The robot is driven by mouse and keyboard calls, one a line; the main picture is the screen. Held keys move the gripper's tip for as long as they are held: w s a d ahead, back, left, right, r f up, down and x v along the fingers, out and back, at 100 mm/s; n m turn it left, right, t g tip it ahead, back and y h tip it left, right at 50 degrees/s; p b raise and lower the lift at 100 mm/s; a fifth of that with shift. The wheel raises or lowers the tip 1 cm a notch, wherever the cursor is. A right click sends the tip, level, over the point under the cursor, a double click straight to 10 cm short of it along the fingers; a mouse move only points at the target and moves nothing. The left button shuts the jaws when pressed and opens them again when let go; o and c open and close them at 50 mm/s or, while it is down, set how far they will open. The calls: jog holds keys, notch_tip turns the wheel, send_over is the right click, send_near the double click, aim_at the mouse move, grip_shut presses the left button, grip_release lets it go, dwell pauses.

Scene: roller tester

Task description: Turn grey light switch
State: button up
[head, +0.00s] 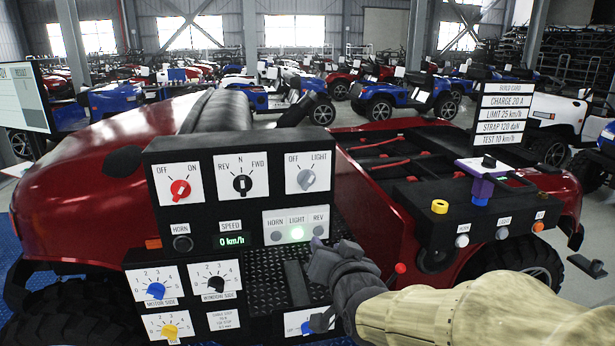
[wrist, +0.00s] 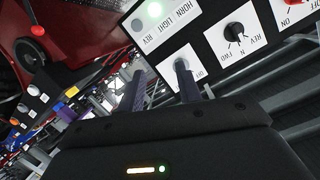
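The grey light switch (head: 307,180) is a round knob on a white plate marked OFF and LIGHT, at the upper right of the black control panel. Its pointer appears turned toward LIGHT. The grey knob (wrist: 181,64) shows at the right fingertip, partly hidden; contact cannot be told.
The black REV-N-FWD knob (head: 242,183) and red OFF-ON knob (head: 180,189) sit left of the switch. Blue and yellow dials are lower on the panel. A black side box (head: 480,215) with buttons stands to the right. Space before the upper panel looks clear.

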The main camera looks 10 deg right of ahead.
notch_tip(320, 180, up, 6)
jog(key=m+t, duration=0.1)
jog(key=t, duration=0.1)
jog(key=shift+d+t, duration=0.2)
jog(key=shift+t, duration=0.1)
jog(key=shift+p, duration=0.35)
jog(key=p, duration=0.5)
send_near(311, 181)
jog(key=w+p, duration=0.5)
jog(key=w, duration=0.4)
jog(key=shift+a, duration=0.1)
